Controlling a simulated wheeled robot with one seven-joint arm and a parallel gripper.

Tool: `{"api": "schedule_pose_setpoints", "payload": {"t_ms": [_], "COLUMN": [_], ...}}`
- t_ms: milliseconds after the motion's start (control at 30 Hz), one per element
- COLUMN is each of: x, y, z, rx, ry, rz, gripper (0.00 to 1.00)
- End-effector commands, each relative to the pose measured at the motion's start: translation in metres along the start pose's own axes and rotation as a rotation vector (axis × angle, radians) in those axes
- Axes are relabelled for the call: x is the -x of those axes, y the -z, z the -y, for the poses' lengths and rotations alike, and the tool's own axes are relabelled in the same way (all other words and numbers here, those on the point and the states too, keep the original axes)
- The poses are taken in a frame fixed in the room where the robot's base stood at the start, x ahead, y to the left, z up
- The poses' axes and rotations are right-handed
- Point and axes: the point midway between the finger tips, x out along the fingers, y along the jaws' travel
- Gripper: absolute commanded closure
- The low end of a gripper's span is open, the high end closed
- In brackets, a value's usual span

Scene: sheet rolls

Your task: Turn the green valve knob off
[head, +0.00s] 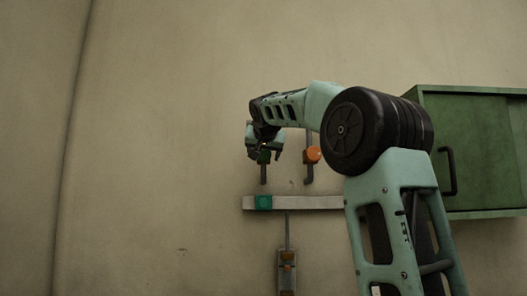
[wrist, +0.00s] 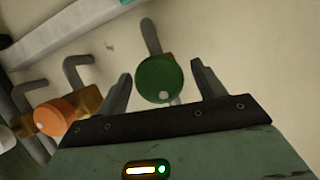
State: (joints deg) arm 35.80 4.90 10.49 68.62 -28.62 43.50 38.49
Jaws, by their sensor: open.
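The green valve knob (wrist: 159,80) is a round green disc with a pale dot near its lower right edge in the wrist view. It sits on a brass-coloured body with a grey pipe, by the wall. My gripper (wrist: 150,82) is open, with one finger on each side of the knob. Gaps show between the fingers and the knob, so I see no grip on it. In the head view the green knob (head: 264,156) shows just below my gripper (head: 264,150), partly covered by it.
An orange knob (head: 312,154) on its own pipe is just right of the green one; it also shows in the wrist view (wrist: 54,117). A pale rail (head: 307,203) with a teal square (head: 263,202) runs below. A green cabinet (head: 490,150) hangs at right. The wall at left is clear.

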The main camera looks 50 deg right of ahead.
Motion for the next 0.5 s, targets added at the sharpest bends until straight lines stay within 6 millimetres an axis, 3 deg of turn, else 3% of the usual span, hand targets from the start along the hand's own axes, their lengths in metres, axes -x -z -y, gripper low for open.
{"api": "schedule_pose_setpoints", "payload": {"t_ms": [333, 500], "x": [-0.0045, -0.0042], "y": [-0.0005, -0.0004], "z": [-0.0001, -0.0002], "rx": [0.0, 0.0], "ry": [0.0, 0.0], "rz": [0.0, 0.0], "gripper": [0.31, 0.76]}}
